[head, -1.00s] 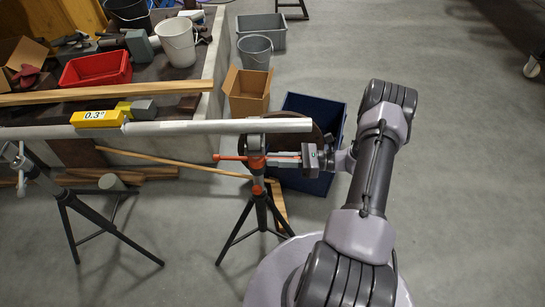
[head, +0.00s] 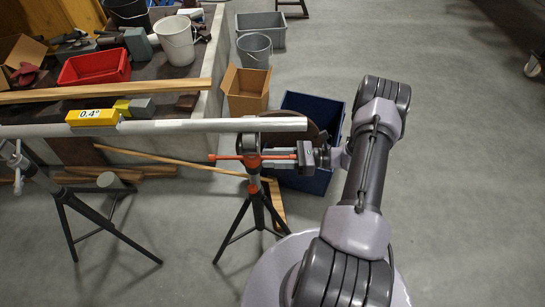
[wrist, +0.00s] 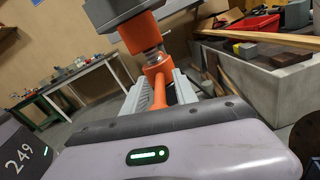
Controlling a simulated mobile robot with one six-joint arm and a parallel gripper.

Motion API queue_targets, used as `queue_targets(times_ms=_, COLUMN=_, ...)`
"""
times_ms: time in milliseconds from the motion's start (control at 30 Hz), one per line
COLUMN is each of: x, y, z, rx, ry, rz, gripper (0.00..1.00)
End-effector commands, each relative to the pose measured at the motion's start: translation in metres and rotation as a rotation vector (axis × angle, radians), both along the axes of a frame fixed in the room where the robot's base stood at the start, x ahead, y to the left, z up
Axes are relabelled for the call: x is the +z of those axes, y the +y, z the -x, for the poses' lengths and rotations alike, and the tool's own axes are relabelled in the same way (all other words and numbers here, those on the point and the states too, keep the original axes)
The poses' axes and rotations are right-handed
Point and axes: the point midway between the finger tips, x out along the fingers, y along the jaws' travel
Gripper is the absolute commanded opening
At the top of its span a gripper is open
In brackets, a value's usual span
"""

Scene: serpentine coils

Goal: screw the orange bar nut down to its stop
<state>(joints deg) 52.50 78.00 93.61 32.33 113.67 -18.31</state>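The orange bar nut (head: 251,161) sits on the post of the right tripod stand (head: 254,195), under the pipe's right end. One bar points left and another points right towards my gripper (head: 287,156). In the wrist view the nut (wrist: 157,68) is ahead, below a short bare threaded screw and an orange collar (wrist: 140,32). My gripper's two grey fingers (wrist: 162,92) stand apart on either side of orange bar lengths. They look wider than a bar, and I see no clear grip. The fingertips near the hub are partly hidden.
The long grey pipe (head: 215,125) lies across both stands, with a yellow level (head: 92,117) reading 0.4° on it. A blue bin (head: 302,182) and a brown disc are close behind the nut. A cardboard box (head: 246,90) stands farther back. Floor at right is clear.

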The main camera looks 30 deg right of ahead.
Motion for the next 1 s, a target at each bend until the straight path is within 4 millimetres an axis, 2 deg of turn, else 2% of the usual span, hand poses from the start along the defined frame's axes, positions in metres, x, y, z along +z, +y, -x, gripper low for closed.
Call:
queue_targets(times_ms=167, x=0.0, y=-0.001, z=0.0, rx=0.0, ry=0.0, rz=0.0, gripper=0.34)
queue_targets(times_ms=267, x=0.001, y=-0.008, z=0.004, rx=-0.002, ry=0.0, rz=-0.001, gripper=0.34)
queue_targets(times_ms=367, x=0.001, y=-0.025, z=0.015, rx=-0.004, ry=0.0, rz=0.001, gripper=0.34)
queue_targets(times_ms=800, x=0.0, y=-0.126, z=0.079, rx=-0.004, ry=0.0, rz=0.001, gripper=0.34)
queue_targets(times_ms=1000, x=0.0, y=-0.146, z=0.092, rx=-0.001, ry=0.0, rz=0.0, gripper=0.34)
